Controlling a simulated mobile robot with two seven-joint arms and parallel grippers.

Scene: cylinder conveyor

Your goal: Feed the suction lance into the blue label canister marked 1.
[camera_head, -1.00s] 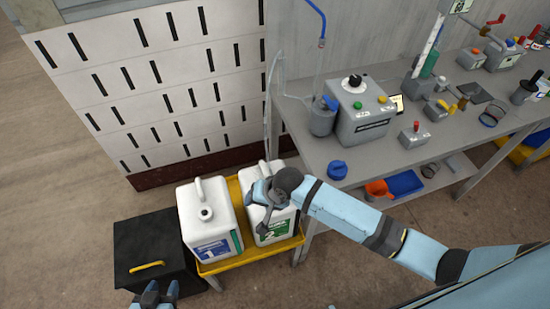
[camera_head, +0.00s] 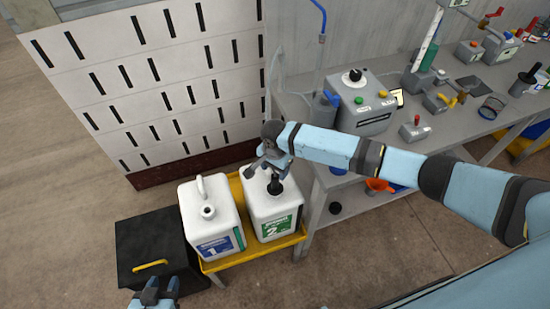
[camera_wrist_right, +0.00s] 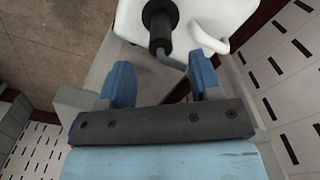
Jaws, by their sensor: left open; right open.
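The canister with the blue label marked 1 (camera_head: 213,225) is white and stands upright on the left, its round mouth open on top. A white canister with a green label marked 2 (camera_head: 272,212) stands beside it on the right. A black capped piece, seemingly the suction lance (camera_head: 275,186), stands in canister 2's mouth; its lower part is hidden. In the right wrist view the lance (camera_wrist_right: 160,28) shows beyond my fingertips. My right gripper (camera_head: 268,163) is open and empty just above and behind it. My left gripper (camera_head: 154,295) is open at the bottom edge, away from both canisters.
Both canisters stand in a yellow tray (camera_head: 225,264). A black box with a yellow handle (camera_head: 150,265) is to its left. The grey bench (camera_head: 380,152) with a pump unit (camera_head: 362,102) stands to the right, under my right arm. A slotted white wall (camera_head: 150,80) is behind.

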